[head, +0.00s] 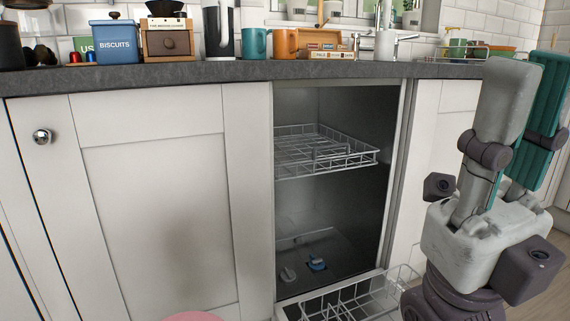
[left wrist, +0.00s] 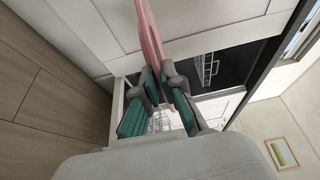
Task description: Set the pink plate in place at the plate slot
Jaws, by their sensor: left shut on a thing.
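The pink plate (left wrist: 151,32) stands edge-on between the fingers of my left gripper (left wrist: 161,82) in the left wrist view. That gripper is shut on it. In the head view only a sliver of the plate (head: 192,317) shows at the bottom edge, and the left gripper is out of that picture. My right gripper (head: 530,105) is raised at the right of the head view, its fingers apart and empty. An open dishwasher has an upper wire rack (head: 325,150) inside and a lower wire rack (head: 362,296) pulled out at the bottom. I cannot tell which spot is the plate slot.
A white cabinet door (head: 155,190) with a round knob (head: 42,136) is left of the dishwasher. The slate worktop (head: 225,71) above carries a blue biscuit tin (head: 115,43), a coffee grinder (head: 167,42), a teal mug (head: 254,43) and an orange mug (head: 285,43).

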